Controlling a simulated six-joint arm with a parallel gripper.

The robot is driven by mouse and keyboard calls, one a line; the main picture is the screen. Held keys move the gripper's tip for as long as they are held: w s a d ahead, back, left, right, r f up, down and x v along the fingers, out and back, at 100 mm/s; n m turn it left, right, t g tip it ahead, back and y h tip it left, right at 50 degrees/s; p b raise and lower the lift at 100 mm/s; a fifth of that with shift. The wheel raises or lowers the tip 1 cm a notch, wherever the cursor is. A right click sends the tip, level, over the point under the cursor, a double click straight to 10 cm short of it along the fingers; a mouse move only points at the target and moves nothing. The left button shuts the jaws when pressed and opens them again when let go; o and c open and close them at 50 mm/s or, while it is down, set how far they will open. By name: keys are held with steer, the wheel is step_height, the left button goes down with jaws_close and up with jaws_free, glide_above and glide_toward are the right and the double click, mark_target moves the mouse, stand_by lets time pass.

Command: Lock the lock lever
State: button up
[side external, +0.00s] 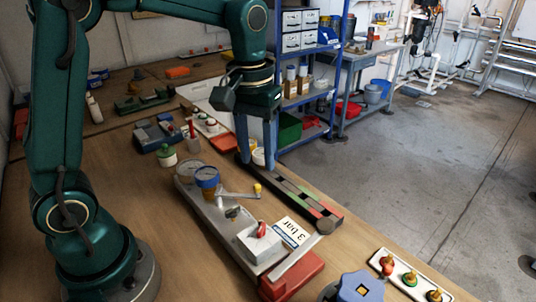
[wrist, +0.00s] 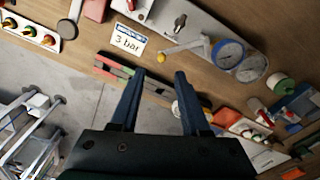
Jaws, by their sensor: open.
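A grey panel (side external: 220,222) lies on the wooden bench with two round gauges (side external: 206,178) at its far end. A pale lever arm (side external: 238,195) with a yellow tip (side external: 257,189) sticks out across it; it also shows in the wrist view (wrist: 183,46). Closer in are a dark key-like knob (side external: 233,212) and a white box with a red handle (side external: 262,230). I cannot tell for certain which handle is the lock lever.
A dark slotted bar (side external: 285,188) with red and green sections lies beside the panel, close to my fingers. A "3 bar" sign (side external: 292,232), a red block (side external: 292,277), a blue knob (side external: 360,287) and a strip of coloured buttons (side external: 410,279) are nearer.

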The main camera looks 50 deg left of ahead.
mark_target(257, 184)
steer(key=shift+f+g, duration=0.3)
steer(key=shift+f, duration=0.55)
steer(key=shift+a+f, duration=0.1)
steer(key=shift+f, duration=2.4)
steer(key=shift+c, duration=0.3)
jaws_close()
steer(key=shift+r, duration=0.1)
